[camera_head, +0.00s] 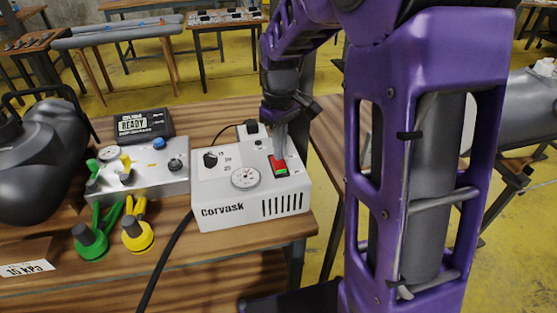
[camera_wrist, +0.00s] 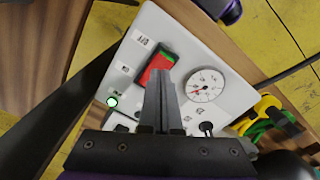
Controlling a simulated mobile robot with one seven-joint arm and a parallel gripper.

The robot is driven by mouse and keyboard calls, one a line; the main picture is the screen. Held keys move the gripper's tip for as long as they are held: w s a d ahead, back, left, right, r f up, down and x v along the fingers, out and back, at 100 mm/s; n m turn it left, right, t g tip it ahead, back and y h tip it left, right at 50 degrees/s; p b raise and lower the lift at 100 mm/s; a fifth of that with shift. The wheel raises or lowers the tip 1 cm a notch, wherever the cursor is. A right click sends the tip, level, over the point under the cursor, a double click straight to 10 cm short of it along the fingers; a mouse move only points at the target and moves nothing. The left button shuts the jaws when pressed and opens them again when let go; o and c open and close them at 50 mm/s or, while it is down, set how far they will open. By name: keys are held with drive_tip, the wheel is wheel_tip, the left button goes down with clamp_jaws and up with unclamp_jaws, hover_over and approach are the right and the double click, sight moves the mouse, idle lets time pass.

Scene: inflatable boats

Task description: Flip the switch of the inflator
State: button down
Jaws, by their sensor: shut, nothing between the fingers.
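The inflator (camera_head: 250,190) is a white box marked "Corvask" on the wooden table, with a round gauge (camera_head: 245,178), a black knob and side vents. Its switch (camera_head: 280,167) is a red and green rocker at the right of the top panel. In the wrist view the switch (camera_wrist: 158,73) shows a red face with a green strip along one edge. My gripper (camera_head: 279,152) is shut and empty, pointing down with its tips at the switch. In the wrist view the fingertips (camera_wrist: 161,76) overlap the switch's lower end; I cannot tell whether they touch it.
Left of the inflator stand a grey box (camera_head: 140,180) with green and yellow fittings, a display reading "READY" (camera_head: 143,124) and a dark grey bulky object (camera_head: 40,160). A black hose (camera_head: 165,262) runs in front. A green light (camera_wrist: 112,102) shows on the panel.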

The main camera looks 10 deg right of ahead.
sight(279, 166)
drive_tip(key=shift+f+b, duration=0.9)
drive_tip(key=shift+f, duration=0.55)
idle(0.5)
drive_tip(key=shift+r, duration=0.2)
wheel_tip(279, 166, up, 7)
drive_tip(key=p, duration=0.6)
drive_tip(key=shift+f, duration=0.1)
idle(0.3)
